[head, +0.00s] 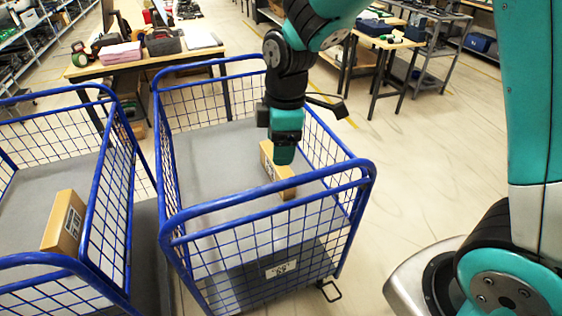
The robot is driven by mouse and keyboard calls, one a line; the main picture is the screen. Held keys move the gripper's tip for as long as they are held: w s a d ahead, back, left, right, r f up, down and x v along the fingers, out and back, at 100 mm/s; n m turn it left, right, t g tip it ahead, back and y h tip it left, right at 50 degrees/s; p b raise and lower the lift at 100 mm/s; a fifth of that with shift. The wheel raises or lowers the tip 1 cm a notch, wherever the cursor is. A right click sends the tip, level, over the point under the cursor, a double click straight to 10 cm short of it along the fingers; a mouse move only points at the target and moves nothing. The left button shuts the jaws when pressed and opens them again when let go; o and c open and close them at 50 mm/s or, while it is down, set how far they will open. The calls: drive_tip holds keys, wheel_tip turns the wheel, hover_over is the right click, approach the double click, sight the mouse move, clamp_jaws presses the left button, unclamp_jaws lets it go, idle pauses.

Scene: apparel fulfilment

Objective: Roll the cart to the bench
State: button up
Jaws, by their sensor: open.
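A blue wire-mesh cart (268,226) with a grey deck stands in the middle of the head view. A small cardboard box (279,172) lies inside it, towards the right. My gripper (284,154) points down over this cart, close above or beside the box; the picture does not show whether they touch. Its fingertips are small and partly hidden, and it appears open with nothing held. A second blue cart (100,205) stands at the left with another cardboard box (65,222) in it. A wooden-topped bench (165,59) stands behind the carts.
Another table (388,42) with items stands at the back right. Shelving (30,35) lines the far left. Pale floor (400,170) is clear right of the middle cart. The two carts stand close together.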

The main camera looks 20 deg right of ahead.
sight(280, 182)
drive_tip(key=w+f+n+b, duration=0.1)
drive_tip(key=f+b, duration=0.2)
drive_tip(key=f, duration=0.2)
drive_tip(key=w+d+f+b, duration=0.1)
drive_tip(key=f+b, duration=0.2)
drive_tip(key=f, duration=0.2)
drive_tip(key=w+f+n+h+b, duration=0.1)
drive_tip(key=f+b, duration=0.2)
drive_tip(key=f, duration=0.2)
drive_tip(key=shift+w+d+f+n, duration=0.2)
drive_tip(key=shift+w+d+n, duration=0.1)
drive_tip(key=shift+w, duration=0.1)
